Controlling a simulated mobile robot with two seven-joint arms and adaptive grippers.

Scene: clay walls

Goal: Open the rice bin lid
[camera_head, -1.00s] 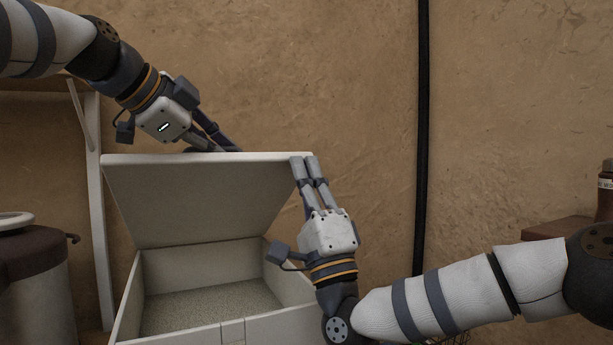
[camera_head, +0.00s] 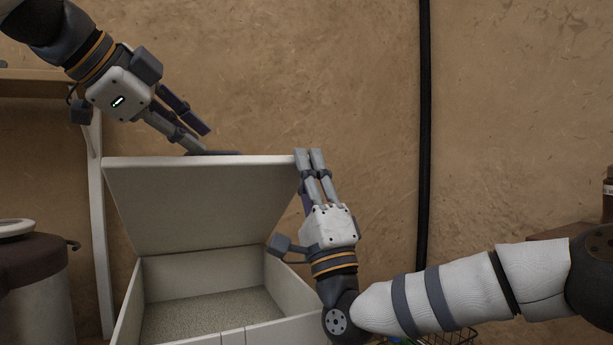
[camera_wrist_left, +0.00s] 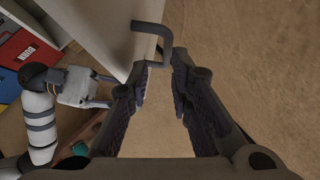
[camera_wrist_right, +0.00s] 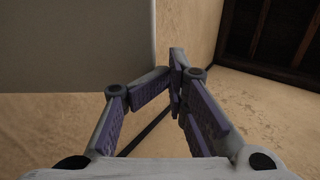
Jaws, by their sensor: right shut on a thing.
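The white rice bin (camera_head: 215,306) has its lid (camera_head: 205,195) raised and tilted back, with grain (camera_head: 205,310) visible inside. My right gripper (camera_head: 309,152) is shut on the lid at its upper right corner; the lid (camera_wrist_right: 75,40) fills the upper left of the right wrist view. My left gripper (camera_head: 203,142) is open and empty above the lid's top edge. A grey bent handle (camera_wrist_left: 150,28) shows in the left wrist view, just beyond the left fingertips (camera_wrist_left: 160,68). In the head view, the lid mostly hides the handle.
A pot (camera_head: 32,285) with a brown rim stands left of the bin, beside a white shelf post (camera_head: 102,240). The clay wall (camera_head: 290,60) is behind, with a black vertical pipe (camera_head: 424,120). A brown shelf (camera_head: 560,232) is at right.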

